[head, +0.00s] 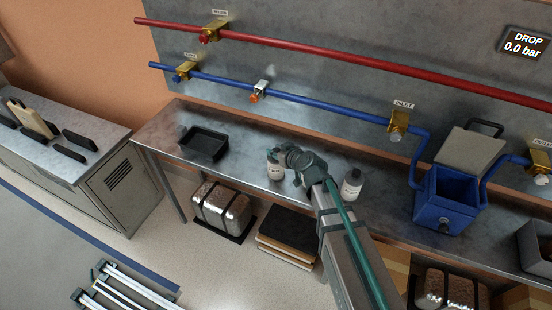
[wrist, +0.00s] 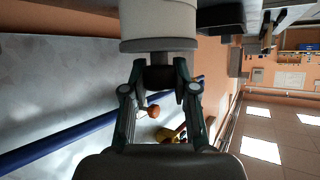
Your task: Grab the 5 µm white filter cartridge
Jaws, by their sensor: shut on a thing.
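A white filter cartridge (head: 275,169) is at my gripper over the middle of the steel bench. In the wrist view the white cartridge (wrist: 158,22) shows large at the top, with a grey band and a dark neck between my fingertips. My gripper (wrist: 160,76) is shut on that neck; it also shows in the head view (head: 283,157). A second white cartridge (head: 352,187) with a dark top stands on the bench to the right, behind my arm. The label print is too small to read. I cannot tell whether the held cartridge touches the bench.
A black tray (head: 204,143) is on the bench at left. A blue open housing (head: 450,200) with a raised grey lid (head: 468,153) is at right. Red (head: 300,51) and blue (head: 330,107) pipes with valves run along the wall.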

